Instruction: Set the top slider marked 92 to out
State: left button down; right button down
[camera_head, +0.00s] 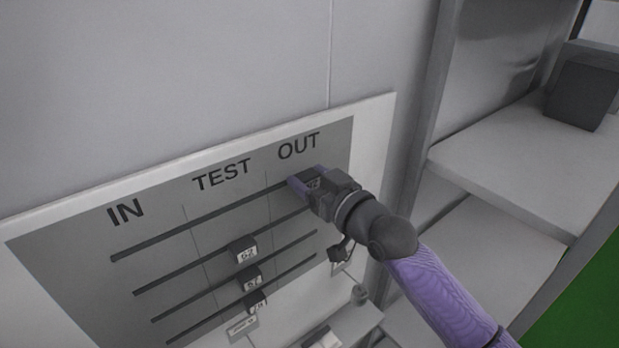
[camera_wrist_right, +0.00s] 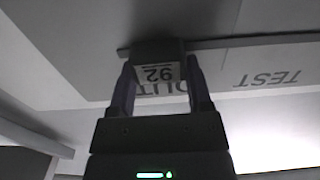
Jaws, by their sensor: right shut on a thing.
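The board (camera_head: 75,256) on the wall has columns marked IN, TEST and OUT, with several horizontal slots. My right gripper (camera_head: 302,184) is at the right end of the top slot, below the word OUT. In the right wrist view my right gripper (camera_wrist_right: 160,90) is shut on the dark slider block marked 92 (camera_wrist_right: 158,62), one finger on each side. The block is at the end of its slot, in the OUT column. In the head view the gripper mostly hides the block. My left gripper is not in view.
Lower sliders, such as the one marked 62 or similar (camera_head: 243,251), another (camera_head: 249,277) and a third (camera_head: 255,302), sit in the slots below, around the TEST column. A shelf unit (camera_head: 500,180) with a dark box (camera_head: 580,95) stands at the right.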

jog(key=shift+d+r, duration=0.1)
jog(key=shift+c, duration=2.3)
grip_release()
jog(key=o, duration=0.5)
jog(key=shift+w+d, duration=0.2)
jog(key=shift+c, duration=0.2)
jog(key=shift+s, duration=0.2)
jog(key=b+v, duration=0.1)
jog(key=v, duration=0.8)
jog(key=shift+s+d+b, duration=0.2)
jog(key=shift+s+b, duration=0.05)
jog(key=shift+b, duration=0.15)
